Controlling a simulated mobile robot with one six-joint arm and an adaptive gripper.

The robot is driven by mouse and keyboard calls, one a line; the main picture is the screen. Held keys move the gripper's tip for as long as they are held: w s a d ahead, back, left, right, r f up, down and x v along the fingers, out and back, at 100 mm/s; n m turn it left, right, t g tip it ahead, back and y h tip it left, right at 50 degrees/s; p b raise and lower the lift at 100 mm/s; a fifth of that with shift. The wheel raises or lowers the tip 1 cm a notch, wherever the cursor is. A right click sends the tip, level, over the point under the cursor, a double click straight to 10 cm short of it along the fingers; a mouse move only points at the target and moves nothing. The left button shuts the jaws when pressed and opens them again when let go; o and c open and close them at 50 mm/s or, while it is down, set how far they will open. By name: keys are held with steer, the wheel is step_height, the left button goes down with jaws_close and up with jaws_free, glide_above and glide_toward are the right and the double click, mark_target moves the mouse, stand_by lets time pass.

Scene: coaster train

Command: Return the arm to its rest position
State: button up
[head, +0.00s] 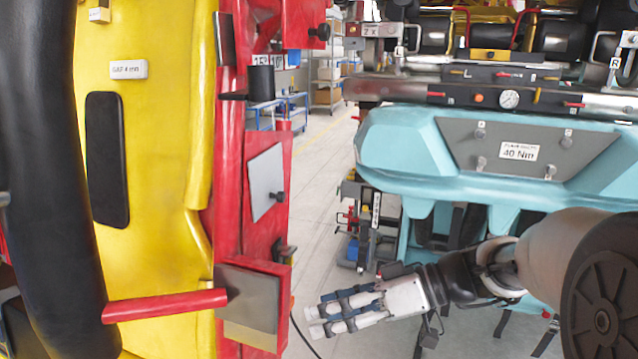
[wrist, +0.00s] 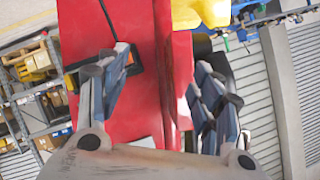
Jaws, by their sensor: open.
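My gripper (head: 318,318) reaches in from the right in the head view. Its fingers point left toward the red frame (head: 228,150) of the coaster train, with a visible gap between them in the picture. In the wrist view my gripper (wrist: 160,100) has its two fingers spread wide apart. Nothing is held between them. The red panel (wrist: 110,35) lies beyond and between the fingers. I cannot tell the exact distance to it.
A yellow padded part (head: 150,180) with a red bar (head: 165,305) stands at the left. A teal body with a grey plate (head: 520,150) is at the right, close above my arm. Shelves (head: 330,75) stand far behind.

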steer(key=s+d+f+m+g+h, duration=0.1)
steer(key=s+m+h, duration=0.15)
steer(key=s, duration=0.35)
steer(key=s+f+m+h, duration=0.1)
steer(key=s+f+h, duration=0.1)
steer(key=s+h, duration=0.3)
steer(key=s+d+f+m+t+h, duration=0.1)
steer(key=s+d+m+t+h, duration=0.3)
steer(key=d, duration=0.5)
steer(key=s+m+h, duration=0.1)
steer(key=s+m, duration=0.1)
steer(key=s, duration=0.1)
steer(key=shift+s+d+h, duration=0.35)
steer(key=shift+s+d, duration=0.05)
